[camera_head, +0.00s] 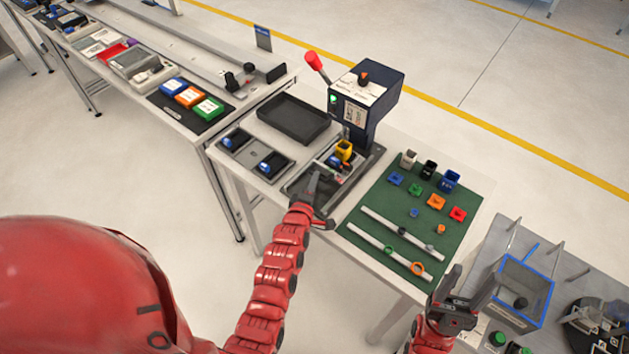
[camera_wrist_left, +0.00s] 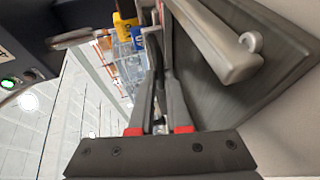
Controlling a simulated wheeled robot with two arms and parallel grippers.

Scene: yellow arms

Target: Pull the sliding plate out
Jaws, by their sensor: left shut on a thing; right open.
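The sliding plate (camera_head: 325,190) is a dark grey plate at the foot of the dark blue press (camera_head: 367,90). A yellow block (camera_head: 344,150) and small blue and red parts sit at its far end. My left gripper (camera_head: 312,186) reaches over the plate's near side and is shut on it; the exact grip point is hard to see. In the left wrist view my left gripper (camera_wrist_left: 158,50) has its fingers close together beside a grey bar (camera_wrist_left: 215,45) and a dark flat surface. My right gripper (camera_head: 466,288) is open and empty, right of the green mat.
The green mat (camera_head: 385,205) holds several coloured blocks and two pale rods. A black tray (camera_head: 288,118) and a two-pocket tray (camera_head: 254,157) lie left of the press. A red-knobbed lever (camera_head: 312,60) rises from the press. A blue-rimmed bin (camera_head: 540,277) stands at right.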

